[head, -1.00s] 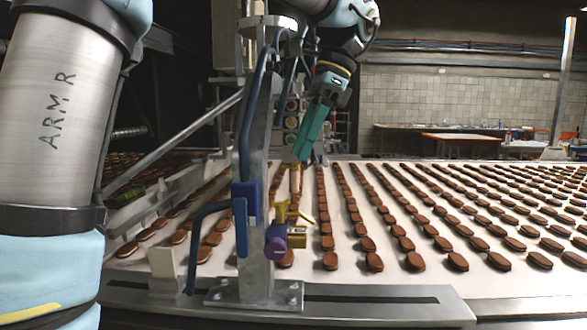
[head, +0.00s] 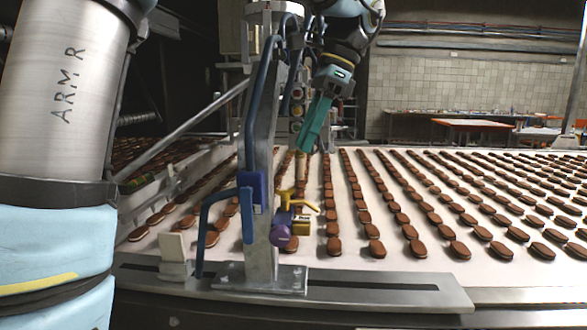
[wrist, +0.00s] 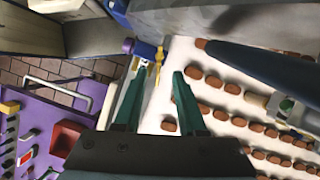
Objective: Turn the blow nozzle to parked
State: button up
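The blow nozzle assembly is on a grey metal post (head: 262,200) at the near edge of the conveyor. It has a yellow handle (head: 308,205), a brass block (head: 302,225) and a purple round end (head: 281,232). In the wrist view, the yellow part (wrist: 158,58) and the purple end (wrist: 127,45) show just beyond the fingertips. My gripper (head: 305,150) has green fingers pointing down, above and apart from the yellow handle. In the wrist view, my gripper (wrist: 160,75) is open, with nothing between its fingers. Which position the nozzle is in, I cannot tell.
A white conveyor (head: 400,180) carries rows of brown biscuits behind and right of the post. A blue hose (head: 215,200) and blue block (head: 250,188) are on the post's left. A purple panel (wrist: 60,140) lies at left in the wrist view.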

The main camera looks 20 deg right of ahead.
aim_at(299, 201)
jog(key=x, duration=0.8)
jog(key=shift+f, duration=0.2)
grip_shut()
